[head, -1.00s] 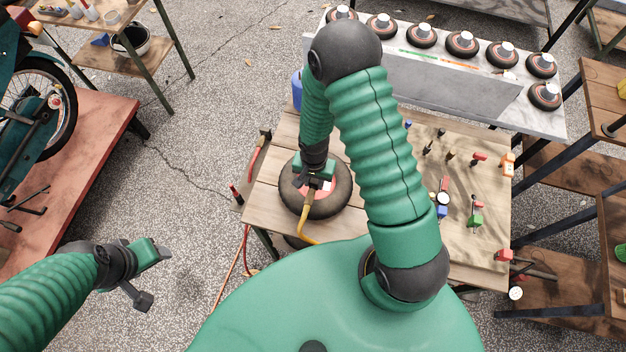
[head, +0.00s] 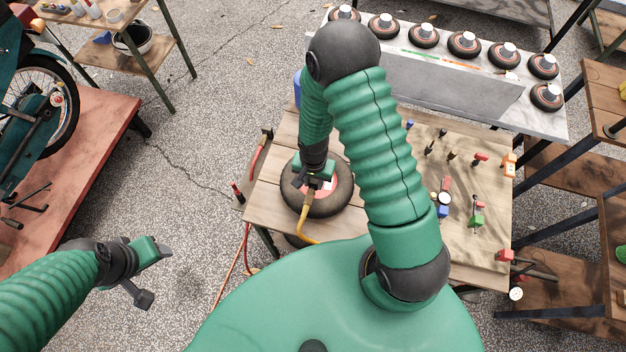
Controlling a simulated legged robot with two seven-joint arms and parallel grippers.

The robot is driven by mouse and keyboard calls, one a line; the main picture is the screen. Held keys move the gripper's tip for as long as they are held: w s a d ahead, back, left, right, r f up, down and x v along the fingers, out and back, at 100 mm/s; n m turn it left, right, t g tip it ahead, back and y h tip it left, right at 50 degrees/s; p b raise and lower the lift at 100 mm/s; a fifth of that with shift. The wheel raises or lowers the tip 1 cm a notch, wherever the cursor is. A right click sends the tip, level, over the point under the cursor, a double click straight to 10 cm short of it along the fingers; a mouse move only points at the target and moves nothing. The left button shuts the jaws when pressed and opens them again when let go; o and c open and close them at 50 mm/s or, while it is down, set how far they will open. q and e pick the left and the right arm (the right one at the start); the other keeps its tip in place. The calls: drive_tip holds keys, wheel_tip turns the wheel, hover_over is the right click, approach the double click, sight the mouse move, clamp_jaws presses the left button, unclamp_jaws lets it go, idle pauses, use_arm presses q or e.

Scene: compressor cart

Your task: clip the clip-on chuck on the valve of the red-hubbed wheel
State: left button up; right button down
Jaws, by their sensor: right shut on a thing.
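The red-hubbed wheel (head: 333,203) lies flat on the wooden cart top (head: 262,200), its black tyre and part of its red hub showing. My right gripper (head: 311,186) is over the hub and shut on the chuck at the end of the yellow hose (head: 304,222). The chuck itself is mostly hidden by the gripper. The valve is hidden too, so I cannot tell whether the chuck touches it. My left gripper (head: 152,274) is over the ground at lower left, away from the cart, with its fingers apart and nothing between them.
A pegboard panel (head: 480,180) with several small tools and fittings is right of the wheel. Several small wheels stand on a grey bench (head: 540,120) behind. A red platform with a motorcycle (head: 40,110) is at left. Red hose (head: 247,240) hangs at the cart's left edge.

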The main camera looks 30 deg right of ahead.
sight(313, 182)
drive_tip(key=shift+f, duration=0.15)
drive_tip(key=shift+f+b, duration=0.35)
drive_tip(key=shift+b, duration=0.05)
drive_tip(key=shift+f+b, duration=0.45)
drive_tip(key=shift+f, duration=0.05)
drive_tip(key=c, duration=1.1)
unclamp_jaws()
drive_tip(key=shift+o, duration=0.2)
wheel_tip(313, 182, up, 17)
drive_tip(key=b, duration=0.1)
drive_tip(key=shift+f, duration=0.15)
